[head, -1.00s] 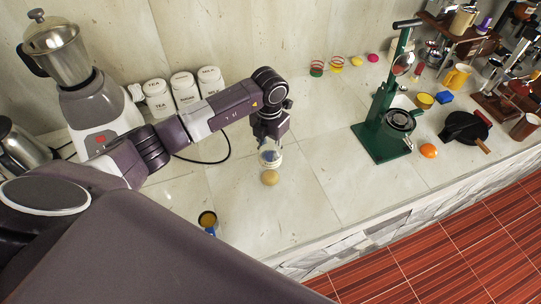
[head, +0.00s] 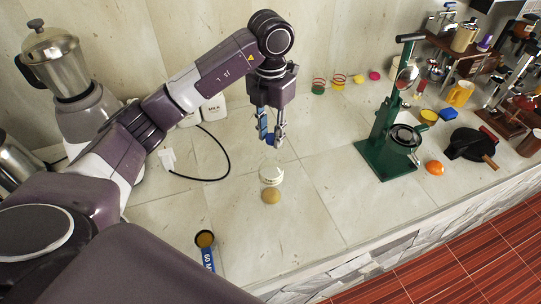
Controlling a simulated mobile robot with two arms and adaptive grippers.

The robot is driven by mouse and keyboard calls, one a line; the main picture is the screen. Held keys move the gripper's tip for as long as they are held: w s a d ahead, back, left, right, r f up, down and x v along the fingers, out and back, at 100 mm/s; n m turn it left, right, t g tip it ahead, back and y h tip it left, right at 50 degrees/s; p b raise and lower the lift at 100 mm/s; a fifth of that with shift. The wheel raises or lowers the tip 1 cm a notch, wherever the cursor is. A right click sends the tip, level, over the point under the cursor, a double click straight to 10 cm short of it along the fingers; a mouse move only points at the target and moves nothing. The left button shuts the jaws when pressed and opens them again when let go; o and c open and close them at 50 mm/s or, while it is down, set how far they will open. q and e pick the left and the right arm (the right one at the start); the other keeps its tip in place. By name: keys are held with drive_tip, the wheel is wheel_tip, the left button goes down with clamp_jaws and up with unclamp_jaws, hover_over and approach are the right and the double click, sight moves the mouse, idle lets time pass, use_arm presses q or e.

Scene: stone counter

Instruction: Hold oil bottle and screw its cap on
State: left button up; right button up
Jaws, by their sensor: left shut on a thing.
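My left gripper (head: 271,132) points down above the counter, its fingers shut on a small dark blue cap (head: 270,140). Nothing grips the bottle. My right gripper is not in view.
A blue-labelled container with a brown top (head: 205,240) stands at the front left. A green press (head: 385,150) stands at the right. The counter around the bottle is mostly clear.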

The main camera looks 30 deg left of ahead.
sight(270, 138)
use_arm(q)
wheel_tip(270, 138, up, 4)
drive_tip(key=shift+a+r, duration=0.1)
drive_tip(key=shift+r, duration=0.4)
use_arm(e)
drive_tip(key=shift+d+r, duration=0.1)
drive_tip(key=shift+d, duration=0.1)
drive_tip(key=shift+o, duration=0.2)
